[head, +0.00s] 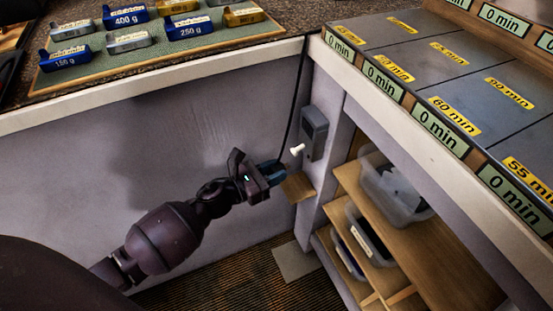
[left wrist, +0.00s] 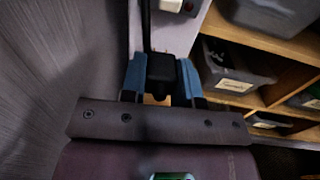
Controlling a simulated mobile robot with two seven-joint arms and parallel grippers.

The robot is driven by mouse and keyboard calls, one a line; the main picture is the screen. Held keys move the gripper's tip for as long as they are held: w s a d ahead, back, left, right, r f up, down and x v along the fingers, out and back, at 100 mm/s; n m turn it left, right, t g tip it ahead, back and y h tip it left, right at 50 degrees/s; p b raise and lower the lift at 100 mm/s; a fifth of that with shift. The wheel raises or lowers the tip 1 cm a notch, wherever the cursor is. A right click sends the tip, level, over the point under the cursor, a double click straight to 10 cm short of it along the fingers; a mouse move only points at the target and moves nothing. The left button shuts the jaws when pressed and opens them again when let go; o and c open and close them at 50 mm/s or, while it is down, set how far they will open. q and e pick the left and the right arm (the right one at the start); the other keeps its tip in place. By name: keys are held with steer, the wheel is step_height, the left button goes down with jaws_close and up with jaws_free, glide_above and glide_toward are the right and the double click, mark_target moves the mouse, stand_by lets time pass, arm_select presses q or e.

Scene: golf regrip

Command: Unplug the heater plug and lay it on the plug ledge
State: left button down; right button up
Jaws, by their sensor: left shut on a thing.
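My left gripper (head: 274,168) is shut on the black heater plug (left wrist: 161,68), with one blue fingertip on each side of it. The plug's black cord (head: 291,105) runs up from the gripper to the counter; it also shows in the left wrist view (left wrist: 146,28). The plug is apart from the grey socket box (head: 315,128) on the post, lower and to its left. The small wooden plug ledge (head: 299,188) is just below and right of the fingertips. In the head view the fingers largely hide the plug. My right gripper is not in view.
A white peg-like part (head: 297,149) sticks out from the socket box. Shelves with clear bins (head: 392,183) stand to the right. The counter edge (head: 150,88) is above my arm, with a green mat (head: 165,52) of weights on it. The ledge top looks clear.

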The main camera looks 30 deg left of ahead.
mark_target(288, 190)
arm_select(q)
steer(key=shift+m+g+h, duration=0.5)
steer(key=shift+m+h, duration=0.1)
steer(key=shift+h, duration=0.1)
steer(key=shift+w+d+f+b, duration=0.4)
steer(key=shift+w+f+b, duration=0.2)
steer(key=shift+f, duration=0.8)
steer(key=shift+w+d+f+b, duration=0.45)
steer(key=shift+w+f, duration=0.2)
steer(key=shift+f, duration=0.75)
steer(key=shift+w+d+f+b, duration=0.35)
steer(key=shift+w+f+b, duration=0.25)
steer(key=shift+f, duration=0.8)
steer(key=shift+w+d+f, duration=0.35)
steer(key=shift+w+d, duration=0.1)
steer(key=shift+w, duration=0.2)
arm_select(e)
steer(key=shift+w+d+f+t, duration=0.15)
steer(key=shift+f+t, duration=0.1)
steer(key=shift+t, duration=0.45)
arm_select(q)
steer(key=c, duration=0.8)
jaws_free()
